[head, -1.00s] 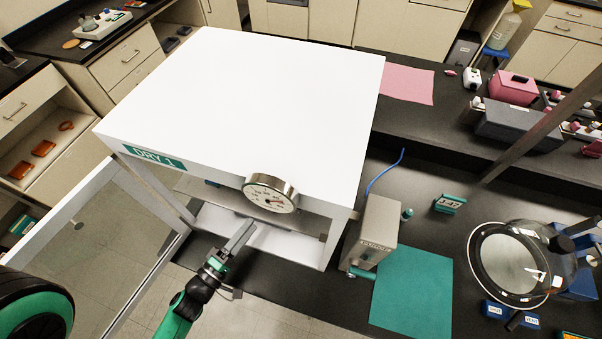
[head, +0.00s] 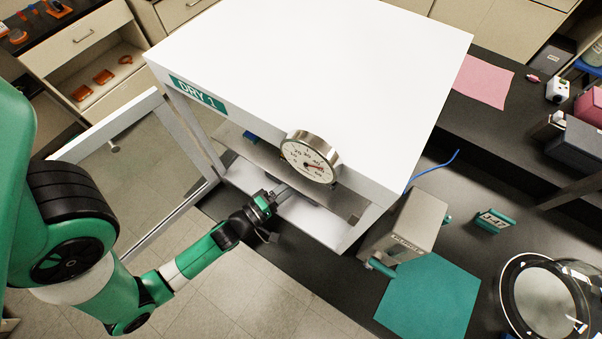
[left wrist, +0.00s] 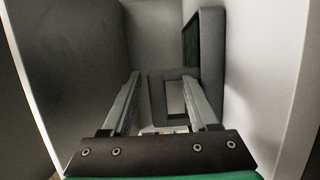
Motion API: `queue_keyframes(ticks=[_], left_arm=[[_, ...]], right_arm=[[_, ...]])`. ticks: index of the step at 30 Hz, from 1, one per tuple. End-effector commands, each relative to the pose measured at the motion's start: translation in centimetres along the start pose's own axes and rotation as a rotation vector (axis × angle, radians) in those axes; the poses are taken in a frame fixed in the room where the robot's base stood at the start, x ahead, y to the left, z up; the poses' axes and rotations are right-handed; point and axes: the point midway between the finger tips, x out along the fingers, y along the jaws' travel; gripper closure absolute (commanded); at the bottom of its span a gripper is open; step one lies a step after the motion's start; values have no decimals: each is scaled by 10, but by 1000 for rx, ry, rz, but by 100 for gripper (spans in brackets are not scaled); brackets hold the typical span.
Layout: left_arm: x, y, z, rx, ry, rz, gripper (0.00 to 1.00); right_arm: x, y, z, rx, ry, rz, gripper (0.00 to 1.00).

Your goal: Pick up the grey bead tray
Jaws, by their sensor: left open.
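My left gripper (head: 286,191) reaches through the open front of the white cabinet marked DRY 1 (head: 300,75), below its round dial. In the left wrist view its two fingers (left wrist: 161,78) are apart, with nothing clamped. What looks like the grey bead tray (left wrist: 213,60) lies ahead along the white surface on the right, its inside dark. A grey upright piece with a rectangular opening shows between and beyond the fingers; it appears to be part of the tray. Contact with it cannot be told. The head view hides the tray behind the dial and cabinet top. My right gripper is out of view.
The dial gauge (head: 311,158) overhangs the opening. A grey shelf (head: 245,148) spans the cabinet above the gripper. The glass door (head: 150,165) stands open at left. A metal box (head: 405,225) and teal mat (head: 428,300) are on the black bench at right.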

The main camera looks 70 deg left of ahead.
Motion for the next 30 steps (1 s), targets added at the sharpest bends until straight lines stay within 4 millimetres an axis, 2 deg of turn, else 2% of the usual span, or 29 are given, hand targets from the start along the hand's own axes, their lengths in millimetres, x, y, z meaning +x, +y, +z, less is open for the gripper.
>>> queue_keyframes(ticks=[3, 7, 15, 25, 30], left_arm=[[22, 3, 1, 0, -2, 7, 40], [40, 3, 1, 0, -1, 4, 40], [44, 4, 0, 0, 0, 1, 42], [44, 4, 0, 0, 0, 1, 100], [44, 4, 0, 0, 0, 1, 100]], right_arm=[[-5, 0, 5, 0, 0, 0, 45], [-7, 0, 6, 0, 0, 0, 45], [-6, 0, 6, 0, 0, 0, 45], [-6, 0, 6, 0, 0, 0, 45], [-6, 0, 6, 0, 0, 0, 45]])
